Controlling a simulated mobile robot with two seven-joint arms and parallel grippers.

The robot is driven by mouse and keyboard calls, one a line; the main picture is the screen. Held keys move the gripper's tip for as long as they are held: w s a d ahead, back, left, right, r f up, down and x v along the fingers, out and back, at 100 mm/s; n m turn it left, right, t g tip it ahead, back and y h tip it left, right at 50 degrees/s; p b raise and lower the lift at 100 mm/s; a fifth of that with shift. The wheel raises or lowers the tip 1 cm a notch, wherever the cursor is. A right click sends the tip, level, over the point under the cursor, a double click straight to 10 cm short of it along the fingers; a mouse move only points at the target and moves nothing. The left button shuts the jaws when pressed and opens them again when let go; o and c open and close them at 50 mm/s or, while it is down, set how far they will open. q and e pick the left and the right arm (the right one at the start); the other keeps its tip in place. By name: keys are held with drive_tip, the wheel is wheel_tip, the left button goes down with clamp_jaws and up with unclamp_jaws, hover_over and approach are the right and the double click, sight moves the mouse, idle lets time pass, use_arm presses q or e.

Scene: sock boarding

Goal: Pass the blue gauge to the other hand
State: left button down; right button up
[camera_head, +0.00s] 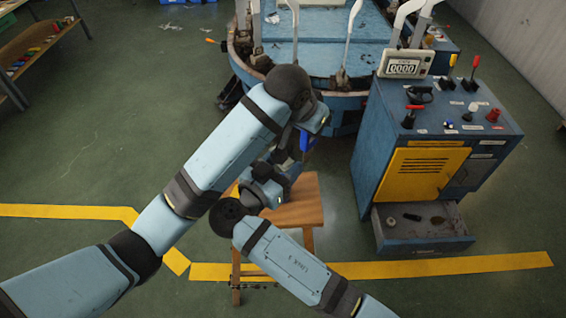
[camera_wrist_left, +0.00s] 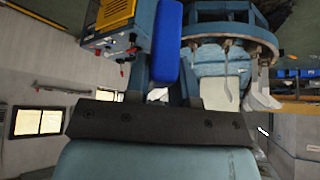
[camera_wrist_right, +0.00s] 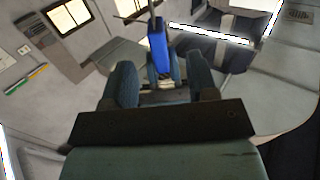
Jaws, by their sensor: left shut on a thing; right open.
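The blue gauge (camera_head: 306,141) is held by my left gripper (camera_head: 303,130), partly hidden behind its wrist in the head view. In the left wrist view the gauge (camera_wrist_left: 166,45) is a rounded blue bar between the left fingers. My right gripper (camera_head: 284,172) is open and empty, just below the left one. In the right wrist view the gauge (camera_wrist_right: 158,46) appears ahead, between the two spread right fingers (camera_wrist_right: 160,80); whether they touch it I cannot tell.
A wooden stool (camera_head: 300,208) stands beneath the grippers. A blue control cabinet (camera_head: 430,130) with levers, a display and an open drawer (camera_head: 420,225) is at the right. A round blue machine (camera_head: 320,60) stands behind. A shelf (camera_head: 35,45) is at far left.

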sight(302, 147)
drive_tip(key=shift+r+x, duration=0.15)
drive_tip(key=shift+x, duration=1.7)
drive_tip(key=shift+r+x, duration=0.1)
drive_tip(key=shift+x, duration=1.75)
drive_tip(key=shift+s, duration=0.1)
clamp_jaws()
use_arm(q)
drive_tip(key=c, duration=0.9)
unclamp_jaws()
